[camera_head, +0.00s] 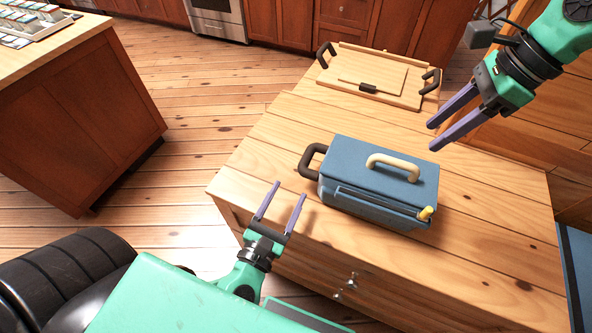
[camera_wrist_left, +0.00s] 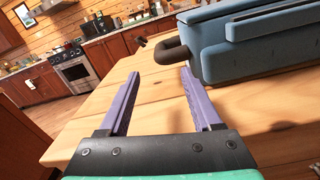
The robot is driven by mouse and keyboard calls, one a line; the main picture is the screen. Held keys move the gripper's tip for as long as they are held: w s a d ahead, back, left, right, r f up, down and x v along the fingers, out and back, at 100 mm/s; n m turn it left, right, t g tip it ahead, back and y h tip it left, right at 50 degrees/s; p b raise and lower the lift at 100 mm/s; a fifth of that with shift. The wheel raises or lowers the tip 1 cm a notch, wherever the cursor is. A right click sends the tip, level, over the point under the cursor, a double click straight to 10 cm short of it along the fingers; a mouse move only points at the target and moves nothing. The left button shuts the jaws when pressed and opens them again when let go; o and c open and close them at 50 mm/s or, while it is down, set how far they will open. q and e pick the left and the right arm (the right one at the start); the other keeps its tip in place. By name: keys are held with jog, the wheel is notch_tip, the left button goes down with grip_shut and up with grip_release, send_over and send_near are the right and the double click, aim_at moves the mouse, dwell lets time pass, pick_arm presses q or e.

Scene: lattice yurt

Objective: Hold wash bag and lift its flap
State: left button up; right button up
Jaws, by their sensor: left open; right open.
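A blue box-shaped wash bag (camera_head: 372,205) stands upright on a wooden chest. Its flap (camera_head: 380,158) lies closed on top, with a cream handle (camera_head: 392,163) on it. My left gripper (camera_head: 282,190) is open and empty, left of the bag and below the side handle. In the left wrist view the open fingers (camera_wrist_left: 160,85) point toward the dark handle (camera_wrist_left: 172,51), apart from it. My right gripper (camera_head: 433,138) is open and empty, above and behind the bag's right end.
A wooden tray or board (camera_head: 350,87) with dark handles lies on the chest behind the bag. The chest top (camera_head: 490,215) is bare around the bag. A wooden counter (camera_head: 60,120) stands at the left, with open floor between.

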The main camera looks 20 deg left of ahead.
aim_at(305, 162)
pick_arm(q)
jog(key=w, duration=1.1)
jog(key=shift+w+d, duration=0.15)
jog(key=shift+d, duration=0.05)
grip_shut()
jog(key=shift+f, duration=0.15)
dwell(0.3)
